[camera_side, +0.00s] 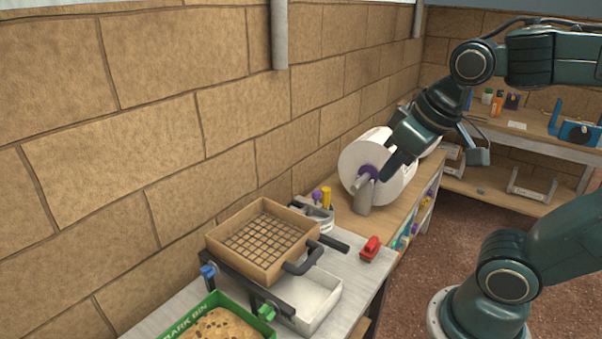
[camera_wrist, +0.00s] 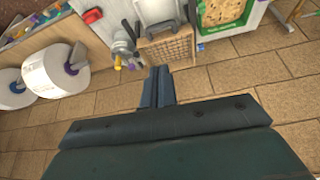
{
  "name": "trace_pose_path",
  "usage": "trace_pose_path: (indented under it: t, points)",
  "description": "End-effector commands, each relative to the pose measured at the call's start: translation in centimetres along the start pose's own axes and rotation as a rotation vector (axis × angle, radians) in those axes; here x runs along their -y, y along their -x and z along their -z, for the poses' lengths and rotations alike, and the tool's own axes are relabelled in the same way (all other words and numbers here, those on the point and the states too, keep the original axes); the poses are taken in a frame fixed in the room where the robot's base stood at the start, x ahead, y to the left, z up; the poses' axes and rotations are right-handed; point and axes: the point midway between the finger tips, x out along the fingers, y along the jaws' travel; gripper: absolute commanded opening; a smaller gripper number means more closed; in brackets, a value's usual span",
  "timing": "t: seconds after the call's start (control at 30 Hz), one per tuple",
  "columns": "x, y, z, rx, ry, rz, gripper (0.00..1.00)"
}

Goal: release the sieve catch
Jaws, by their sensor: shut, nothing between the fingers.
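The sieve (camera_side: 257,262) is a square wooden frame with a dark mesh and a black handle (camera_side: 303,259), resting on a black rail (camera_side: 248,283) over a white bin. A blue clip (camera_side: 208,271) and a green knob (camera_side: 267,311) sit on the rail's ends; I cannot tell which part is the catch. The sieve also shows in the wrist view (camera_wrist: 166,47), beyond my fingertips. My gripper (camera_side: 385,174) is shut and empty, in front of the large paper roll, up and right of the sieve and apart from it. Its fingers (camera_wrist: 158,70) are together in the wrist view.
A red block (camera_side: 370,248) lies right of the sieve. A brick wall rises behind the bench.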

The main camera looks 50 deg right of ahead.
Motion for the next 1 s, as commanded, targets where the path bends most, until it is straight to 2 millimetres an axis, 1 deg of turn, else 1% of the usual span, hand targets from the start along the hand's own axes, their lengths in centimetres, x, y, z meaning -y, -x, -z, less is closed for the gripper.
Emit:
trace_pose_path:
  t: [0.1,0.47,0.77,1.0]
  points:
    - [-0.4,-0.5,1.7,0.019,-0.031,-0.024,0.0]
    - [-1.5,-2.8,6.8,0.064,-0.126,-0.109,0.0]
    - [-2.1,-5.5,10.6,0.096,-0.198,-0.189,0.0]
    - [-2.4,-8.1,13.3,0.119,-0.252,-0.257,0.0]
